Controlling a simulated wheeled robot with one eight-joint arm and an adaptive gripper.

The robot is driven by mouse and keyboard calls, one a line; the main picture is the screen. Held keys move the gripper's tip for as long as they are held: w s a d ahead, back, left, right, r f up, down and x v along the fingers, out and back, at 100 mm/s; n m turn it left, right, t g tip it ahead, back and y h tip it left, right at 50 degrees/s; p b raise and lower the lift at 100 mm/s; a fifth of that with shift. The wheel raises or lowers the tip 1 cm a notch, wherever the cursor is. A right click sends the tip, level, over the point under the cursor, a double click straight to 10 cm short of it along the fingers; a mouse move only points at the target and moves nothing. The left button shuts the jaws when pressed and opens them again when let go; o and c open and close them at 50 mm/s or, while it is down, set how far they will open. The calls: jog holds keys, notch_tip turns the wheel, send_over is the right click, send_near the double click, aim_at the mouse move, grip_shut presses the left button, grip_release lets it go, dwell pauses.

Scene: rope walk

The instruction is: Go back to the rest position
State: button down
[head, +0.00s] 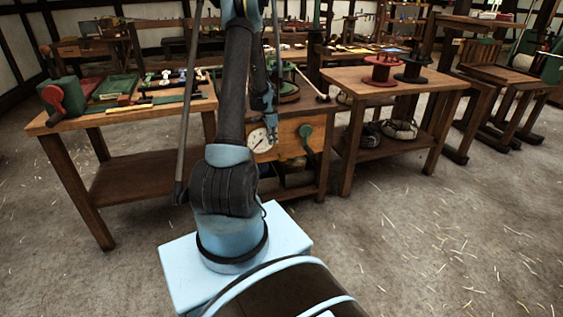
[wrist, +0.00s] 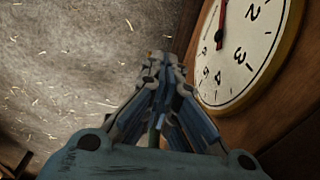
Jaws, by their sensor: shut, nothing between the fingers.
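My gripper (wrist: 160,62) is shut and empty in the wrist view, its blue fingers together and pointing up the picture. In the head view my gripper (head: 272,128) hangs at the end of my arm, just in front of the middle bench. A round white dial (head: 259,140) with a yellow rim is to the left of it and partly behind my arm. The dial (wrist: 240,50) also shows large at the right in the wrist view, with black numerals and a red hand. I cannot tell the exact gap between my gripper and the dial panel.
A bench (head: 148,112) with tools and a red-and-green vise (head: 66,97) stands at the left. A bench with a red spool (head: 382,72) and a dark spool (head: 410,68) stands at the right. A green knob (head: 305,131) sits right of the dial. The straw-strewn floor (head: 420,240) is open.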

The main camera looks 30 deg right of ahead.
jog(key=shift+a+r, duration=0.1)
jog(key=shift+r, duration=0.45)
jog(key=s+a+r+n+t, duration=0.1)
jog(key=s+a+r+n, duration=0.35)
jog(key=a+r, duration=0.65)
jog(key=s+a+r+n, duration=0.45)
jog(key=a+r, duration=0.35)
jog(key=a, duration=0.6)
jog(key=s+a+r+n+t, duration=0.1)
jog(key=s+a+r+n, duration=0.2)
jog(key=s+a+n, duration=0.55)
jog(key=s+a+f+n, duration=0.1)
jog(key=s+a+f, duration=0.2)
jog(key=s, duration=0.4)
jog(key=s+a+f+n+y, duration=0.1)
jog(key=s+a+f+n, duration=0.1)
jog(key=s+a, duration=0.3)
jog(key=s, duration=0.2)
jog(key=shift+s+a+f+t, duration=0.3)
jog(key=shift+s+a+f, duration=0.05)
jog(key=shift+a+f, duration=0.05)
jog(key=shift+n, duration=0.25)
